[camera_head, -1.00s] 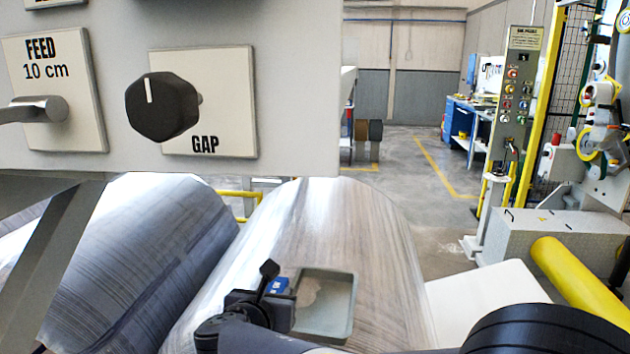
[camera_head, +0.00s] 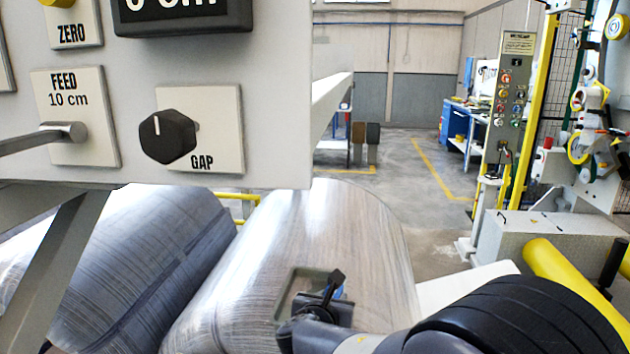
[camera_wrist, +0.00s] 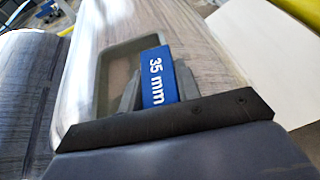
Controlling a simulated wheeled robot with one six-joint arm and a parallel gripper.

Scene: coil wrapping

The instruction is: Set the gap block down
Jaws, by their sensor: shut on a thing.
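The gap block (camera_wrist: 157,77) is blue with "35 mm" in white, seen in the wrist view between the fingers of my gripper (camera_wrist: 155,88). My gripper is shut on it. In the head view a little of its blue (camera_head: 338,293) shows beside my gripper (camera_head: 328,288), the rest hidden by the gripper. A shallow grey-green tray (camera_head: 287,291) sits on the right-hand roll; its rim also shows in the wrist view (camera_wrist: 97,85). The block appears over or at the tray's right part. I cannot tell whether it touches the tray floor.
Two large metallic rolls, the left one (camera_head: 150,260) and the right one (camera_head: 345,225), lie side by side. A control panel (camera_head: 270,120) with a GAP knob (camera_head: 168,138) and a FEED lever (camera_head: 60,135) hangs above them. A yellow roller (camera_head: 570,280) lies at right.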

